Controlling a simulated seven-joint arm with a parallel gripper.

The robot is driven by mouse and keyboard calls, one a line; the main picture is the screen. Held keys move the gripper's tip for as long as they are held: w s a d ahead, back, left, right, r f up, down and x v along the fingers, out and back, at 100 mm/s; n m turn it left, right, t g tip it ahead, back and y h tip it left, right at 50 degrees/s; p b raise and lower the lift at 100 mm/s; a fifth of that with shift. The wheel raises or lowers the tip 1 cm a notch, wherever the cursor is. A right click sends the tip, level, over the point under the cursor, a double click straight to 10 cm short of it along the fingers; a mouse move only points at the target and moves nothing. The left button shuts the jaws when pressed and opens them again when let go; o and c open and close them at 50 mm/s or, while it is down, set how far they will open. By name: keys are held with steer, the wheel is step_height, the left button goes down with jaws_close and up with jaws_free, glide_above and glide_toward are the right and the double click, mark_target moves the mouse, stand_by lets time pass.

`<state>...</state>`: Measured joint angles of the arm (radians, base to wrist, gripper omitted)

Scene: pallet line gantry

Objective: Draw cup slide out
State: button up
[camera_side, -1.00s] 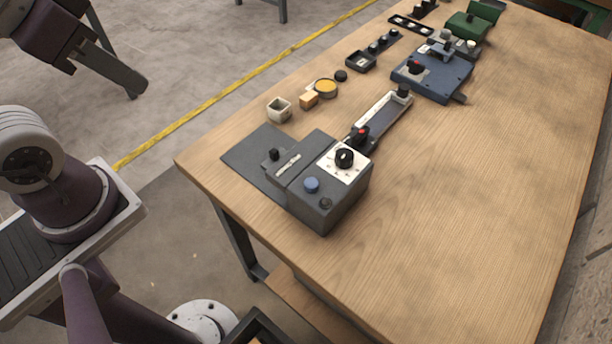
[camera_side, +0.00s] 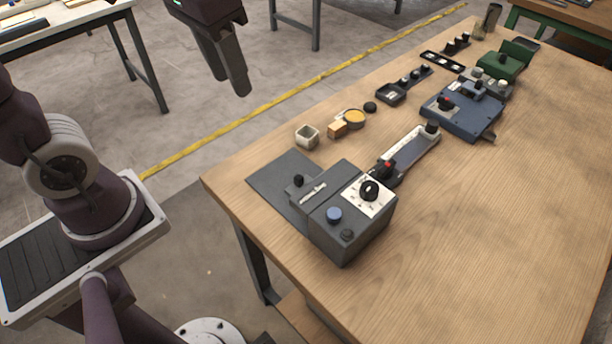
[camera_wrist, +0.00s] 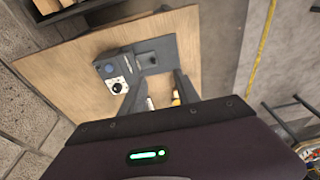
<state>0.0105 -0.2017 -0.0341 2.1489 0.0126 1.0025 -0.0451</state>
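My gripper (camera_side: 232,88) hangs in the air beyond the table's left edge in the side view, apart from everything. In the wrist view its two fingers (camera_wrist: 158,76) stand apart with nothing held between them. I cannot tell for sure which part is the cup slide. A small pale open-topped square cup (camera_side: 307,137) stands on the table behind a grey control box (camera_side: 345,222). A long rail with a pale strip (camera_side: 410,149) runs back from the box, with a black red-topped block (camera_side: 386,170) at its near end. The box also shows in the wrist view (camera_wrist: 115,68).
A flat dark plate (camera_side: 282,180) adjoins the box. An orange block (camera_side: 338,130), a round yellow-topped piece (camera_side: 355,118) and a black tray (camera_side: 391,94) lie along the far edge. A blue unit (camera_side: 462,112) stands farther back. The table's right side is clear.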

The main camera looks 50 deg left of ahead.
steer(key=w+d+f+g, duration=0.1)
steer(key=w+f+g, duration=0.2)
steer(key=w+f, duration=0.45)
steer(key=g, duration=0.4)
glide_toward(299, 176)
steer(key=f, duration=0.1)
steer(key=x, duration=0.8)
steer(key=shift+s+r, duration=0.15)
steer(key=shift+c, duration=0.5)
jaws_close()
